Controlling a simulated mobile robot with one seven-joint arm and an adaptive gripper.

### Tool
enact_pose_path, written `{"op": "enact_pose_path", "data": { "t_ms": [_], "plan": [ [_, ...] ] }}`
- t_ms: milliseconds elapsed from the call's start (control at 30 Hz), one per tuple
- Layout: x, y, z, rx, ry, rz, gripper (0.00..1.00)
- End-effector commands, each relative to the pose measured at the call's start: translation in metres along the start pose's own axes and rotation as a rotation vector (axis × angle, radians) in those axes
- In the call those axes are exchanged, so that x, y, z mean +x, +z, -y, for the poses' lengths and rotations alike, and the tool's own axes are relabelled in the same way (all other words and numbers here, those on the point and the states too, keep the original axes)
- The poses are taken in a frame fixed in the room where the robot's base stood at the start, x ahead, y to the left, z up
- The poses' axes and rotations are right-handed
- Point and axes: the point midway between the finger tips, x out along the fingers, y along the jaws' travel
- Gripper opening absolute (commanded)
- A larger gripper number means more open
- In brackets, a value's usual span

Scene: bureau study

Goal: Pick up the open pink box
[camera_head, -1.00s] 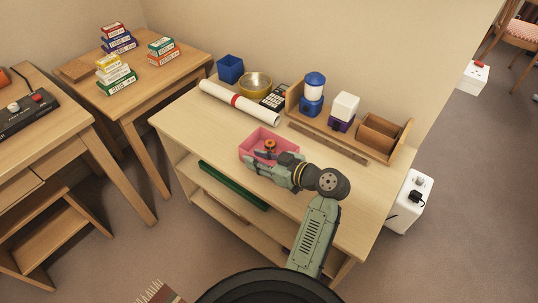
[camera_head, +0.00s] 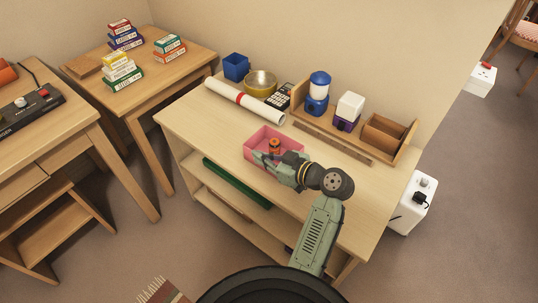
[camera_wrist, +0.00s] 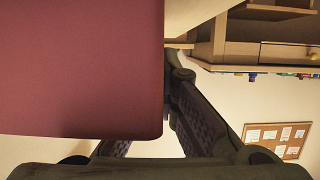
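The open pink box (camera_head: 252,152) sits on the light wood shelf-table. A small object with an orange top and dark middle (camera_head: 275,147) stands inside it. My gripper (camera_head: 268,158) reaches in from the right at the box's near side and overlaps its near wall. In the wrist view a dark pink face of the box (camera_wrist: 80,70) fills the upper left, very close. One dark finger (camera_wrist: 195,110) runs along that face's right edge. The other finger is mostly hidden behind the pink face, so I cannot tell whether the fingers grip the box.
A wooden rack (camera_head: 388,135) and a long brown strip (camera_head: 330,143) lie to the right. The table's front-left is clear.

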Motion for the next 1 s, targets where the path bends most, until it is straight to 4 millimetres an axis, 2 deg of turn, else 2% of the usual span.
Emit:
{"op": "enact_pose_path", "data": {
  "t_ms": [167, 567, 867, 1000],
  "plan": [
    [-0.001, -0.005, -0.001, -0.001, 0.001, -0.003, 0.0],
    [-0.01, -0.034, -0.001, -0.004, 0.002, -0.003, 0.0],
    [-0.034, -0.028, 0.028, -0.001, 0.002, 0.0, 0.0],
    [-0.052, -0.023, 0.051, -0.001, 0.004, 0.002, 0.0]
  ]
}}
